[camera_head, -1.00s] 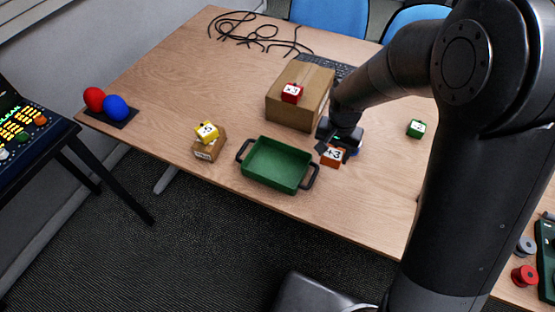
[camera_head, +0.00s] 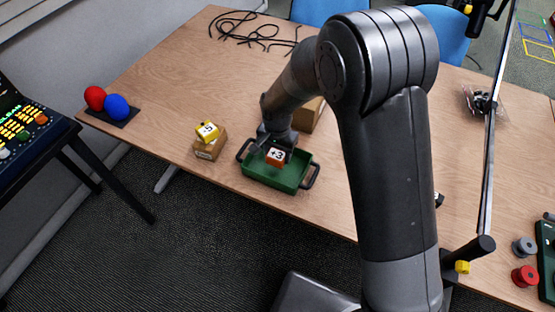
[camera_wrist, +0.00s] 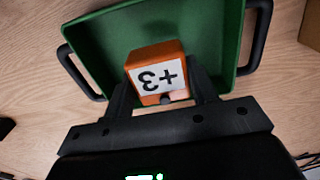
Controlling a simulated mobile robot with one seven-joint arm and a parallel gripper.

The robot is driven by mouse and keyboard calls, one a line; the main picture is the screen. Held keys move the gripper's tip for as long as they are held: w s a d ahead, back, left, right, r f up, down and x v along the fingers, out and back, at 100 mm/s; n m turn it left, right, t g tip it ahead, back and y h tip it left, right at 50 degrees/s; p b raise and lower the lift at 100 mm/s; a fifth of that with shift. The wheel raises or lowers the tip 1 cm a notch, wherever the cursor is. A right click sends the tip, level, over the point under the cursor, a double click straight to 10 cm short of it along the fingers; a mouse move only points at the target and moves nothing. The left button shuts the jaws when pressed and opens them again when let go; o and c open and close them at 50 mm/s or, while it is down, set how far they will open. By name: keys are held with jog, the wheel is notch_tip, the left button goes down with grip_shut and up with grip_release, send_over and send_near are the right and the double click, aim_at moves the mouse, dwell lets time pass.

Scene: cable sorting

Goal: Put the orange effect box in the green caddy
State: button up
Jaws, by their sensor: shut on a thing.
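The orange effect box (camera_head: 275,156), marked "+3", is between the fingers of my gripper (camera_head: 277,150). In the wrist view the orange box (camera_wrist: 156,62) sits between the two dark fingers of my gripper (camera_wrist: 163,88), which is shut on it. The green caddy (camera_head: 262,175) has black handles and stands on the table. The box is over the caddy's interior; I cannot tell whether it touches the floor. The caddy (camera_wrist: 95,45) lies behind the box in the wrist view. My arm hides part of the caddy's far side.
A yellow "-5" box (camera_head: 207,132) rests on a small cardboard box (camera_head: 210,149) left of the caddy. A large cardboard box (camera_head: 308,117) stands behind, mostly hidden by my arm. Red (camera_head: 95,98) and blue (camera_head: 116,106) ball-like objects are at the table's left end. Black cables (camera_head: 255,30) lie at the back.

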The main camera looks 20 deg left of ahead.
aim_at(277, 160)
jog(key=shift+f, duration=1.95)
jog(key=shift+f, duration=0.15)
jog(key=o, duration=1)
jog(key=shift+o, duration=0.2)
notch_tip(277, 160, up, 12)
jog(key=shift+r, duration=0.2)
